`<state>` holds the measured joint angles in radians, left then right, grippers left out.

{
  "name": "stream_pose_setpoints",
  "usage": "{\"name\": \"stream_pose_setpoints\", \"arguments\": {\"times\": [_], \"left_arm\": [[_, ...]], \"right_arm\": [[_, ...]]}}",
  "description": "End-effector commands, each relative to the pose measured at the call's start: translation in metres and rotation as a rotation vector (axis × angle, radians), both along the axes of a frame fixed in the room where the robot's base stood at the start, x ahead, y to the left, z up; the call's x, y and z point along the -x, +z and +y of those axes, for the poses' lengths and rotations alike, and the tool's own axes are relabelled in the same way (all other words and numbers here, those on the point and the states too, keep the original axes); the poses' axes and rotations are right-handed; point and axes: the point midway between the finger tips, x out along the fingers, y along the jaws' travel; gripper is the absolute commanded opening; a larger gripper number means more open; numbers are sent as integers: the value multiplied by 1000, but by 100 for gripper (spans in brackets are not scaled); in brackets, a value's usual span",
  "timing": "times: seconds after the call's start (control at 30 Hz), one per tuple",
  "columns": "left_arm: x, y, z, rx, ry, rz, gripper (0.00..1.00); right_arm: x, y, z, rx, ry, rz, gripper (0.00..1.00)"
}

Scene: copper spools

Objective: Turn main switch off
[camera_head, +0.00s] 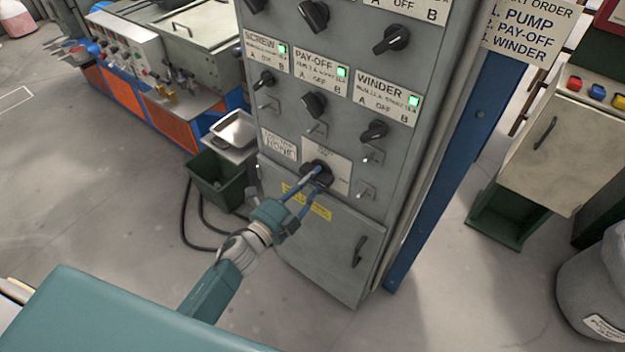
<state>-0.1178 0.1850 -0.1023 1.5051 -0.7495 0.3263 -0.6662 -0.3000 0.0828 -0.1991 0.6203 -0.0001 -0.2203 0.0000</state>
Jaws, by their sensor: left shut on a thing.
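The main switch (316,171) is a black rotary knob on a pale plate low on the grey control cabinet (335,235). The plate's lettering is too small to read. My left gripper (315,179) reaches up to it from below, and its fingers are shut on the knob, partly hiding it. Above it are smaller black selector knobs labelled SCREW, PAY-OFF and WINDER, each with a lit green lamp. My right gripper is not in view.
A blue post (455,170) stands right of the cabinet. A dark green bin (218,181) and black cables on the floor are at its left. A beige box with coloured buttons (560,150) and a grey drum (595,290) are at right. Open floor lies at left.

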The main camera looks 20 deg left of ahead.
Motion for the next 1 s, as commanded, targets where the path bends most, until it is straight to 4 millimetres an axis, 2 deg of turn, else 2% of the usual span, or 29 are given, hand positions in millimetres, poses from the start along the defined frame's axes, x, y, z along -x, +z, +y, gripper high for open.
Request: {"name": "stream_pose_setpoints", "arguments": {"times": [0.37, 1.0], "left_arm": [[0, 0, 0, 159, 1, 60, 0], [2, 2, -3, 720, 2, 266, 0]], "right_arm": [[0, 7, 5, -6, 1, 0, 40], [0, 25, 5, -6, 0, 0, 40]]}}
